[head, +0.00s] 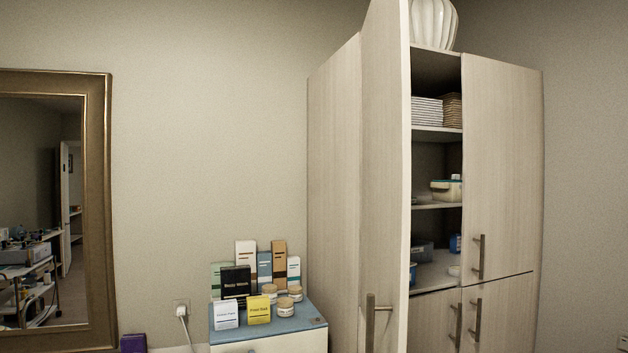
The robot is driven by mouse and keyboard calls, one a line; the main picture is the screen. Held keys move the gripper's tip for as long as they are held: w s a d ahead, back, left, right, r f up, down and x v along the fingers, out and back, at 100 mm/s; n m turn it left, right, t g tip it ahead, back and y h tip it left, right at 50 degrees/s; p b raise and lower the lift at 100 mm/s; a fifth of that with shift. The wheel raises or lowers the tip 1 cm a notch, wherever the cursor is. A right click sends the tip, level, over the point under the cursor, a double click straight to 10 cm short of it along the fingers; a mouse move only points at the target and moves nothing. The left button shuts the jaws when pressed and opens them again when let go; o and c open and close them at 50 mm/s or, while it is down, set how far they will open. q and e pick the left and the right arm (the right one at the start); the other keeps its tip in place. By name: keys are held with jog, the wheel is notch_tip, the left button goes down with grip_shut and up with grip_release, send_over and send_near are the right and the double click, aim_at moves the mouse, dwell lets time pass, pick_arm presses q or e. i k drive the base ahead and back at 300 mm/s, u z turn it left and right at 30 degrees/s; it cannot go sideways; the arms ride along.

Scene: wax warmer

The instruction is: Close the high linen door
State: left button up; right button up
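The high linen door (384,180) is the upper left door of the tall pale wood cabinet (333,180). It stands open, swung out toward me, so I see its broad face and its narrow front edge. Its metal bar handle (371,322) is low on the door, near the bottom of the view. The upper right door (503,160) is closed. Through the open side I see shelves with folded linens (427,111), a box (446,190) and small blue items. Neither of my grippers is in view.
A small cabinet with a blue top (312,325) stands left of the tall cabinet and holds several boxes and jars. A white ribbed vase (433,24) sits on top of the tall cabinet. The lower doors (435,322) are closed. A gold-framed mirror (98,200) is at far left.

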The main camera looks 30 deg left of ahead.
aim_at(387, 167)
jog(key=u, duration=0.5)
jog(key=i, duration=1.65)
jog(key=u, duration=0.55)
jog(key=k, duration=0.8)
jog(key=z, duration=0.15)
